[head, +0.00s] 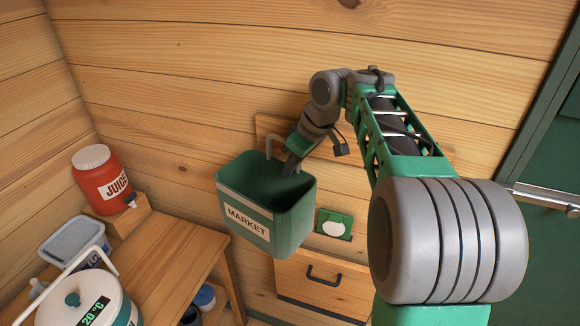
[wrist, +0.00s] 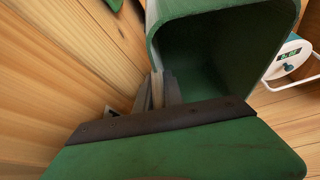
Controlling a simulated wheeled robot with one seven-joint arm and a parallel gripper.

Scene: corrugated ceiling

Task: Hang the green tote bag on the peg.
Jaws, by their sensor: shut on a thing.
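The green tote bag (head: 288,228), a stiff open-topped bag with a pale band and a MARKET label, hangs upright in front of the wooden wall in the head view. My gripper (head: 289,166) is shut on the bag near its rear rim, partly hidden by the wrist. In the wrist view the bag's open mouth (wrist: 218,52) lies just beyond my fingers (wrist: 158,92).
A wooden board (head: 268,123) is on the wall behind my wrist. Below are a drawer (head: 323,283) and a small green card (head: 334,224). At left, a wooden counter (head: 178,262) bears a red juice dispenser (head: 103,184), a tub (head: 72,240) and a white-and-teal container (head: 78,300).

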